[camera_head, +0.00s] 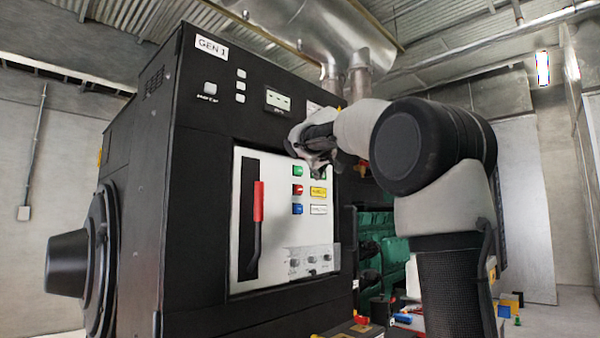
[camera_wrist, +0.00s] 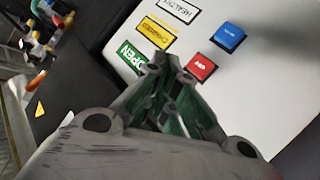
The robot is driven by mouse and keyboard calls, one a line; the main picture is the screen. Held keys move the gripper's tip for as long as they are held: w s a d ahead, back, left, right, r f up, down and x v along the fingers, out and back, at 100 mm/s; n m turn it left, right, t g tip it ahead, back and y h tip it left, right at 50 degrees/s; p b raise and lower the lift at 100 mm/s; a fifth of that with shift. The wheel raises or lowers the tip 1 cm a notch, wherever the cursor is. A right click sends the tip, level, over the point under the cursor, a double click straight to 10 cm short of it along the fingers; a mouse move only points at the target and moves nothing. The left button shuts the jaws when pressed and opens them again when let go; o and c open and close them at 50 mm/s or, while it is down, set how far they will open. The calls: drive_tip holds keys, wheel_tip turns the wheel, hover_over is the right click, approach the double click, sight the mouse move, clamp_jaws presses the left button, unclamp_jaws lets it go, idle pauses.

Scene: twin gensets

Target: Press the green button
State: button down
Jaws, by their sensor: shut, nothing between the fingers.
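The green button (camera_head: 297,170) is the top one of a column on the white panel of the GEN 1 cabinet. A red button (camera_head: 297,190) and a blue button (camera_head: 298,209) sit below it. My gripper (camera_head: 318,168) is shut and empty, in front of the panel's upper right, just right of the green button in the head view. In the wrist view my gripper (camera_wrist: 172,62) points at the panel between the green OPEN label (camera_wrist: 131,57) and the red button (camera_wrist: 201,67). The green button is not clearly seen there; the fingers cover that area. I cannot tell whether they touch the panel.
A yellow label (camera_head: 318,192) and a white label (camera_head: 318,210) sit right of the lower buttons. A red-handled lever (camera_head: 258,202) stands on the panel's left side. Small knobs (camera_head: 311,259) line its bottom. Green machinery (camera_head: 380,240) is right of the cabinet.

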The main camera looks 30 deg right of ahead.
sight(305, 172)
drive_tip(key=shift+w+a, duration=0.3)
drive_tip(key=shift+w, duration=0.45)
drive_tip(key=shift+w+a, duration=0.25)
drive_tip(key=shift+w, duration=0.5)
idle(0.3)
drive_tip(key=shift+w+a, duration=0.15)
drive_tip(key=shift+w, duration=0.25)
drive_tip(key=shift+w+a, duration=0.15)
drive_tip(key=shift+w, duration=0.3)
idle(0.7)
drive_tip(key=shift+s, duration=0.1)
drive_tip(key=shift+s+d, duration=0.3)
drive_tip(key=shift+s, duration=0.45)
drive_tip(key=s, duration=0.1)
drive_tip(key=s+d, duration=0.1)
drive_tip(key=s, duration=0.2)
drive_tip(key=shift+s+d, duration=0.35)
